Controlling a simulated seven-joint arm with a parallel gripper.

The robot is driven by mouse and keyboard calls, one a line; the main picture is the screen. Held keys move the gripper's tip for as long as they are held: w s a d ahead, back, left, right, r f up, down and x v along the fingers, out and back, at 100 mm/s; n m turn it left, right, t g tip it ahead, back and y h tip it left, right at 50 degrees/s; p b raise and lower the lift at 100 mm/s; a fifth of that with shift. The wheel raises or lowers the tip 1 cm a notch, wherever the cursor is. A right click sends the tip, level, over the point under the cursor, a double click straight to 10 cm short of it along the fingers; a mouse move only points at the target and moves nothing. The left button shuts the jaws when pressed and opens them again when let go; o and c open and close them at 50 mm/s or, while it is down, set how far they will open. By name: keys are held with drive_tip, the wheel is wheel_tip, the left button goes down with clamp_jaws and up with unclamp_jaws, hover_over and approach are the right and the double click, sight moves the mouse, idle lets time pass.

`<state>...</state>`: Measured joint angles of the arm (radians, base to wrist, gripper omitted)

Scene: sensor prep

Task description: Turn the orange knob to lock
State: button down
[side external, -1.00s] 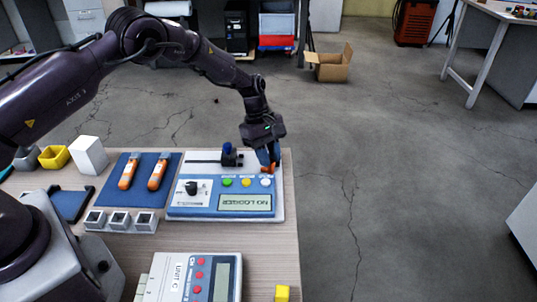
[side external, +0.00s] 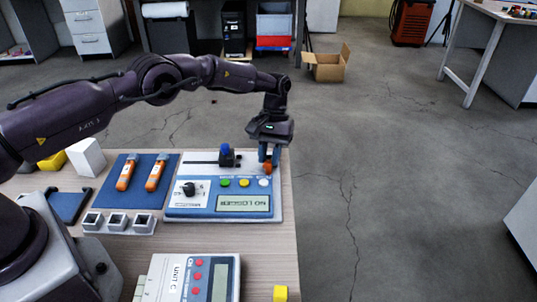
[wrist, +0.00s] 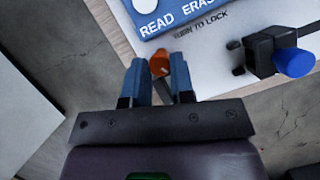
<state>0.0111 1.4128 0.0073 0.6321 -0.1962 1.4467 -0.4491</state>
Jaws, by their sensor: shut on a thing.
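The orange knob (side external: 268,168) sits at the far right corner of the white and blue device (side external: 276,213), near the table's edge. In the wrist view the knob (wrist: 159,64) shows between the tips of my blue fingers, next to the printed words "TURN TO LOCK" (wrist: 201,24). My gripper (side external: 268,158) points down over the knob, shut on it. The wrist view also shows my gripper (wrist: 159,72) around the knob. The fingers hide part of the knob in the side view.
A post with a blue knob (side external: 226,153) stands left of my gripper, and it also shows in the wrist view (wrist: 293,62). A blue mat (side external: 139,195) with two orange tubes (side external: 157,172), a grey three-hole rack (side external: 119,221) and a second device (side external: 191,278) share the table.

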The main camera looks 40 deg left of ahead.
sight(270, 160)
drive_tip(key=m+y, duration=0.1)
drive_tip(key=m, duration=0.1)
drive_tip(key=m+y, duration=0.1)
drive_tip(key=m, duration=0.2)
drive_tip(key=shift+d+m+g, duration=0.2)
drive_tip(key=shift+m+g, duration=0.1)
idle(0.5)
drive_tip(key=c, duration=1)
unclamp_jaws()
wheel_tip(270, 160, up, 4)
drive_tip(key=shift+f, duration=0.25)
drive_tip(key=s+r, duration=0.3)
drive_tip(key=s, duration=0.1)
drive_tip(key=s+r, duration=0.3)
drive_tip(key=s, duration=0.2)
drive_tip(key=s+a+r, duration=0.1)
drive_tip(key=s+r, duration=0.2)
drive_tip(key=s, duration=0.2)
drive_tip(key=shift+r, duration=0.25)
drive_tip(key=shift+w, duration=0.1)
